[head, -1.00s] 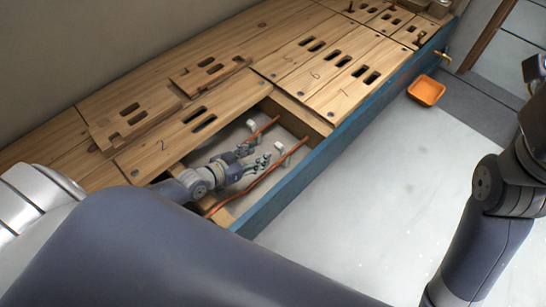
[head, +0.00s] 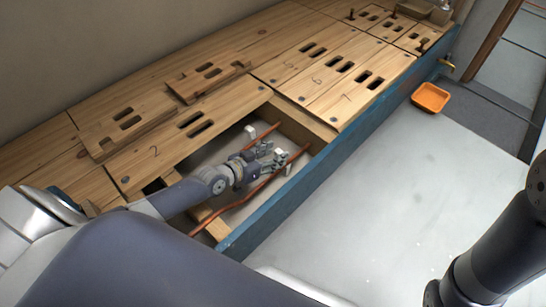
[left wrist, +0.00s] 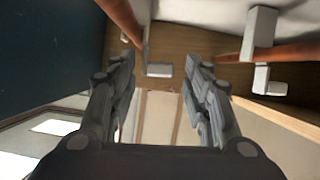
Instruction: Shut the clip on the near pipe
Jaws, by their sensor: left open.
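The near pipe (head: 243,199) is copper and runs along the open bay beside the blue side board. A white clip (head: 281,155) stands on it near the bay's far end, partly behind my gripper. My left gripper (head: 277,157) is open and empty at this clip; contact cannot be told. In the left wrist view, a copper pipe (left wrist: 120,18) at upper left seems to be the near one. A small white clip part (left wrist: 158,70) shows ahead between the open fingers (left wrist: 159,62). How far the clip is shut is unclear. My right gripper is out of view.
The far pipe (head: 268,131) has its own white clip (head: 250,132). Wooden slotted panels (head: 190,130) surround the bay, and the blue side board (head: 300,190) bounds it.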

